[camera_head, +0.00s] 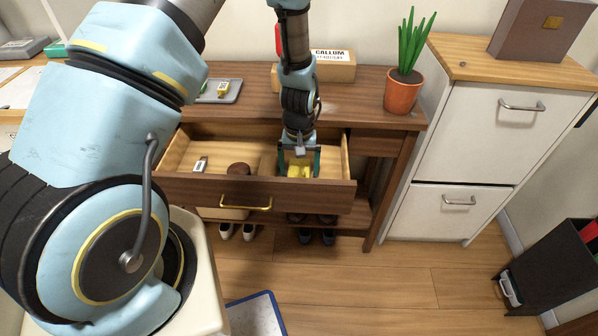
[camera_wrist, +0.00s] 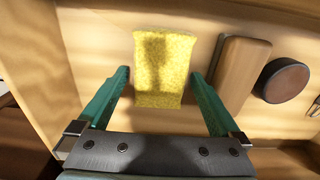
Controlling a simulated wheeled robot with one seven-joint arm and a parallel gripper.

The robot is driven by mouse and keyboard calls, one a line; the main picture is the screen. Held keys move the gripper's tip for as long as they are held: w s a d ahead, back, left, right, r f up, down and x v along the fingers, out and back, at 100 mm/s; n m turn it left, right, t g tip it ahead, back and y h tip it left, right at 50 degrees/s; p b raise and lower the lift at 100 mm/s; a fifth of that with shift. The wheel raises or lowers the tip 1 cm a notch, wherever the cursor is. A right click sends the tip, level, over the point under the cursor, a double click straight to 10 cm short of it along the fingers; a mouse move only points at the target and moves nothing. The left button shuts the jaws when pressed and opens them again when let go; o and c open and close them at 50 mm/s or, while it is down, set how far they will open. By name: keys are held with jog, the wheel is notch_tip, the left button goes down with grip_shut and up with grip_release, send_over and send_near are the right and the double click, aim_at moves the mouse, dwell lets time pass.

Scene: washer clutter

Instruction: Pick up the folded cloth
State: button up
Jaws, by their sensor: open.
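A yellow folded cloth (camera_wrist: 164,68) lies flat on the bottom of an open wooden drawer. It also shows in the head view (camera_head: 299,171), partly covered by my gripper. My gripper (camera_wrist: 158,76) is open and points down into the drawer (camera_head: 318,194). In the wrist view its two green fingers stand on the left and right of the cloth, with a gap on each side. In the head view my gripper (camera_head: 299,165) is at the right part of the drawer.
Beside the cloth lies a brown wooden block-like object (camera_wrist: 241,72), close to the right finger, and a dark round object (camera_wrist: 286,80). A plant pot (camera_head: 402,92), a grey tray (camera_head: 219,91) and a name sign (camera_head: 333,66) stand on the cabinet top. A white cabinet (camera_head: 470,140) stands right.

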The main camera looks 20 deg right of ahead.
aim_at(299, 169)
jog(key=shift+f, duration=0.1)
jog(key=c, duration=1.2)
notch_tip(299, 169, up, 10)
jog(key=shift+r+b, duration=0.1)
jog(key=shift+b, duration=0.85)
